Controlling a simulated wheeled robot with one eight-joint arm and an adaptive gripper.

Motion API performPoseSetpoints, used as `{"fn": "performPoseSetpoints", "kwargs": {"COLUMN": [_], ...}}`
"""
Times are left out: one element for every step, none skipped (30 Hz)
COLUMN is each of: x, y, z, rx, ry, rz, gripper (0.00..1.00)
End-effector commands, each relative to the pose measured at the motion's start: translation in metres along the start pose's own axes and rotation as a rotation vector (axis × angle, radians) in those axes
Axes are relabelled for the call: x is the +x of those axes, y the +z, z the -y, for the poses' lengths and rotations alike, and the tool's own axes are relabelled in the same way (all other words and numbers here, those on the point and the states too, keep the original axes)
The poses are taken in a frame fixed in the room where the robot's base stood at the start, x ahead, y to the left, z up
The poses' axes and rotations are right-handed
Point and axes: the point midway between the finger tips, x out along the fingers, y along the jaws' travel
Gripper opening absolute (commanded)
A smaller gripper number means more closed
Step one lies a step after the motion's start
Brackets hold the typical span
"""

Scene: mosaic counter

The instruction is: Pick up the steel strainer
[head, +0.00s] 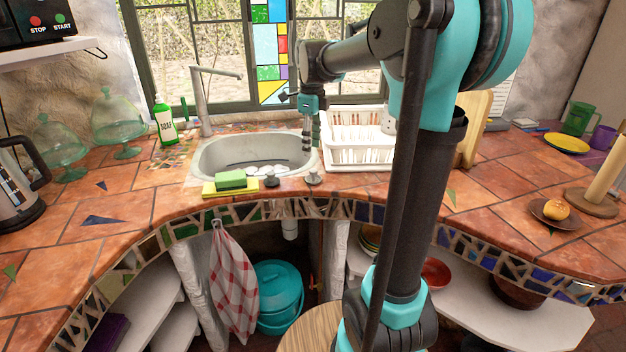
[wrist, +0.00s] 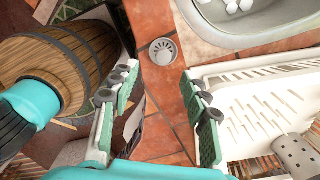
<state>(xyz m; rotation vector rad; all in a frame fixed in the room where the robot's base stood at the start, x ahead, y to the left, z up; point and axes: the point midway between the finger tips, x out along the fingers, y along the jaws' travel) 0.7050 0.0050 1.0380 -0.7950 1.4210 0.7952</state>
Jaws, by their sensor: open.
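The steel strainer (head: 313,178) is a small round metal piece on the terracotta tiles at the counter's front, between the sink and the dish rack. In the wrist view the strainer (wrist: 163,51) lies flat with its perforated face up, just beyond and between my fingertips. My gripper (wrist: 160,80) is open and empty, its two padded fingers spread apart. In the head view my gripper (head: 307,140) hangs pointing down near the sink's right side, above the counter and apart from the strainer.
The sink (head: 207,160) holds white pieces. The white dish rack (head: 355,157) stands right of the strainer. A dark round piece (head: 271,181) and a green sponge (head: 231,179) on a yellow cloth lie left. A green soap bottle (head: 164,120) stands behind. Tiles around the strainer are bare.

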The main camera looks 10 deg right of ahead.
Motion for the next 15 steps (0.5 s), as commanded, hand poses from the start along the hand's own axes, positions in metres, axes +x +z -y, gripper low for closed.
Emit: {"fn": "performPoseSetpoints", "kwargs": {"x": [0.011,0.016,0.023,0.027,0.032,0.036,0.039,0.042,0.044,0.045,0.046,0.048,0.05,0.053,0.058], "y": [0.0,0.0,0.0,0.0,0.0,0.0,0.0,0.0,0.0,0.0,0.0,0.0,-0.001,-0.001,-0.001], "z": [0.0,0.0,0.0,0.0,0.0,0.001,0.001,0.001,0.0,0.0,0.0,0.001,0.001,0.002,0.003], "rx": [0.0,0.0,0.0,0.0,0.0,0.0,-0.001,-0.001,-0.001,-0.001,-0.001,-0.001,0.0,0.0,0.0], "ry": [0.0,0.0,0.0,0.0,0.0,0.0,0.0,0.0,0.0,0.0,0.0,0.0,0.0,0.0,0.0], "rz": [0.0,0.0,0.0,0.0,0.0,0.0,0.0,0.0,0.0,0.0,0.0,0.0,0.0,0.0,0.0], "gripper": [0.46,0.46,0.46,0.46,0.46,0.46,0.46,0.46,0.46,0.46,0.46,0.46,0.46,0.46,0.46]}}
